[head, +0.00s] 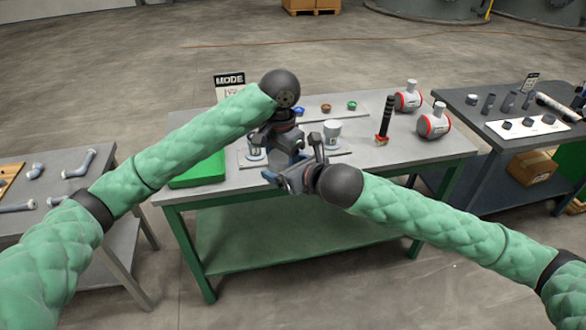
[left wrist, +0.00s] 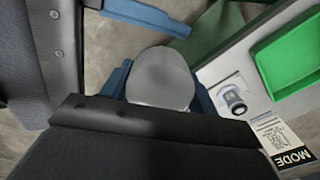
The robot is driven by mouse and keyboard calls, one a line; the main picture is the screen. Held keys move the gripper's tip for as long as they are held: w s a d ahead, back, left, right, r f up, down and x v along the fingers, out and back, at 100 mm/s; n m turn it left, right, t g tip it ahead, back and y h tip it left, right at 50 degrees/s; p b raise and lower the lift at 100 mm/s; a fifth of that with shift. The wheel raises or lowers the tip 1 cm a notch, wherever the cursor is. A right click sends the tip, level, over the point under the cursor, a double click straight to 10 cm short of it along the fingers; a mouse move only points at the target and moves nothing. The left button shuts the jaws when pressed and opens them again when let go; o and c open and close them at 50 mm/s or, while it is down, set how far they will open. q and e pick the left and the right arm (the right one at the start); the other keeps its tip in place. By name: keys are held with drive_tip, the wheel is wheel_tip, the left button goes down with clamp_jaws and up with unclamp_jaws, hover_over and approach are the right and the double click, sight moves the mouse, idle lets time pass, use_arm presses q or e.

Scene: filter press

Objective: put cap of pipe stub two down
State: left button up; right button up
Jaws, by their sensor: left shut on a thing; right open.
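Two pale pipe stubs with flanges, a left stub (head: 254,153) and a right stub (head: 333,130), stand on a white board (head: 345,152) on the middle table. My left gripper (head: 283,147) is low over the board between them. In the left wrist view it (left wrist: 158,88) is shut on a smooth, rounded grey piece (left wrist: 160,75), apparently the cap. In the head view the grippers hide this piece. A stub (left wrist: 235,98) stands apart from it in the left wrist view. My right gripper (head: 292,162) is open, close in front of the left one. I cannot read any stub number.
A green tray (head: 200,172) lies at the table's left, with a MODE sign (head: 229,86) behind. Small coloured rings (head: 326,107) lie on a back board. The table's front right is clear.

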drive_tip(key=shift+w+a, duration=0.1)
drive_tip(key=shift+c, duration=0.5)
drive_tip(key=c, duration=1)
use_arm(q)
drive_tip(key=o, duration=1)
use_arm(e)
drive_tip(key=shift+o, duration=0.2)
use_arm(q)
drive_tip(key=shift+r, duration=0.1)
